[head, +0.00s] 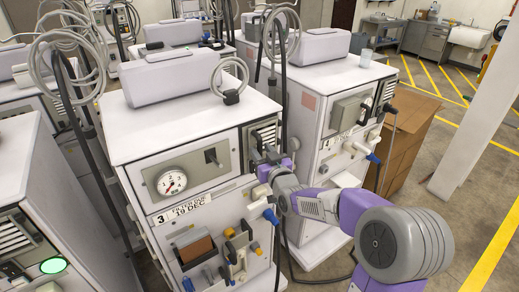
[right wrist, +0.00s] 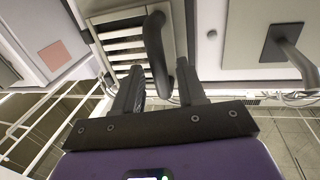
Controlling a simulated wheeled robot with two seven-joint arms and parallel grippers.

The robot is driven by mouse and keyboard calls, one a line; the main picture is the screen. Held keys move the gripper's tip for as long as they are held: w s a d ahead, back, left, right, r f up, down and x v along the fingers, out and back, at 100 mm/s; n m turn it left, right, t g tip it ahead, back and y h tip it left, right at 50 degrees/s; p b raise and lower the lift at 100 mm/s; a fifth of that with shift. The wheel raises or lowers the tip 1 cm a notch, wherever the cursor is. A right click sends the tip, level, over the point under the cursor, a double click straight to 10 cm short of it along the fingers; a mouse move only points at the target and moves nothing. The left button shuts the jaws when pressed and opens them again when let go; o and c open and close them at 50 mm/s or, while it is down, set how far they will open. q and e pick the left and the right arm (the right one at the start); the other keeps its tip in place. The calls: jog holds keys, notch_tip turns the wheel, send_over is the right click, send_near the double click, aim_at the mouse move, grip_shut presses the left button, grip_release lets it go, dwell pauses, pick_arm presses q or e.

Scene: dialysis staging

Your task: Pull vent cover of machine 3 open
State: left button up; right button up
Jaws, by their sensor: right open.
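Machine 3 (head: 200,140) stands in the middle of the head view, a white cabinet with a "3" label. Its vent cover (head: 265,131) is a slatted grey panel at the front's upper right; it looks flush with the front. In the right wrist view the vent cover (right wrist: 122,44) has pale slats and a dark curved handle (right wrist: 155,45). My right gripper (head: 268,158) is at the cover's lower part. In the right wrist view its fingers (right wrist: 160,85) are spread, with the handle's end between them; contact cannot be told. My left gripper is not in view.
A round gauge (head: 171,182) and a lever panel (head: 212,157) sit left of the vent. Blue-tipped fittings (head: 270,215) stick out below my right gripper. Another machine (head: 320,110) stands close on the right, with a brown box (head: 408,140) beyond. Open floor lies at the far right.

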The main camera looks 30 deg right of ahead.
jog(key=shift+w+d, duration=0.15)
jog(key=shift+w, duration=0.95)
grip_shut()
